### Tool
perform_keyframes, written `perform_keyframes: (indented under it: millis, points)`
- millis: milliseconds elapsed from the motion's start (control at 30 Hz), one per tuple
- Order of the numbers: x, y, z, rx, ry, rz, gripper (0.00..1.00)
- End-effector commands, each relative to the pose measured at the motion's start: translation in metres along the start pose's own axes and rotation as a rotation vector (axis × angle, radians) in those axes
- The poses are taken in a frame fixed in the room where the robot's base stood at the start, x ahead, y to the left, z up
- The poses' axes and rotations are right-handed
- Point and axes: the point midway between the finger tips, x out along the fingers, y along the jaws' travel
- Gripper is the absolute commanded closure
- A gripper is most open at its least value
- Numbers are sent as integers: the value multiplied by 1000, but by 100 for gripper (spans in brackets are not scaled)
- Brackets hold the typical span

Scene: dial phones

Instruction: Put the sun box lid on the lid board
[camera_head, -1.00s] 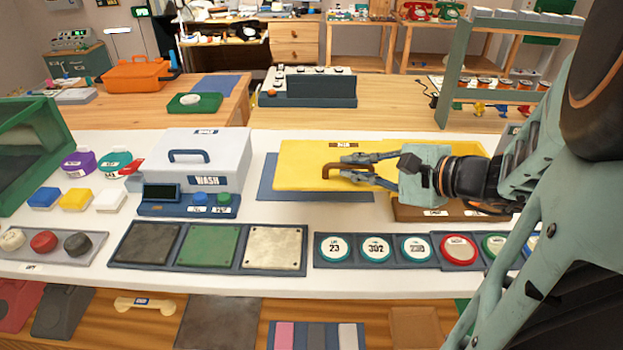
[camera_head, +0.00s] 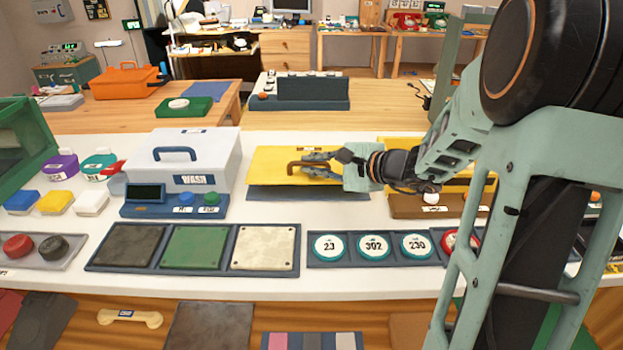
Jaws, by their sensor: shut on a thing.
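The sun box lid (camera_head: 270,168) is a flat yellow panel with a brown handle (camera_head: 294,169). My gripper (camera_head: 312,168) is shut on this handle from the right. The lid is over the dark blue lid board (camera_head: 310,193), whose front strip shows below the lid's front edge. The rest of the board is hidden under the lid. I cannot tell whether the lid touches the board or is just above it. The sun box (camera_head: 410,205), with a brown front and yellow parts behind, stands to the right, partly hidden by my arm.
The white wash box (camera_head: 205,155) stands close to the left of the lid. In front are a tray of square plates (camera_head: 194,247) and a row of round number discs (camera_head: 373,246). A dark grey console (camera_head: 310,93) stands behind on the wooden table.

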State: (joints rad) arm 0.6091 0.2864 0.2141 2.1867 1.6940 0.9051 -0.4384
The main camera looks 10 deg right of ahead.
Motion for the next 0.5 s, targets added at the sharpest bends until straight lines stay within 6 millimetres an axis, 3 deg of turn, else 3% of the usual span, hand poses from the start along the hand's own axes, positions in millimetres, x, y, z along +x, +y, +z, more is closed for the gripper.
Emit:
perform_keyframes:
  millis: [200, 467, 500]
  points:
    - [16, 26, -13, 1, -1, -2, 100]
    - [16, 27, -13, -1, -1, -1, 100]
    - [16, 28, -14, 1, 0, 1, 87]
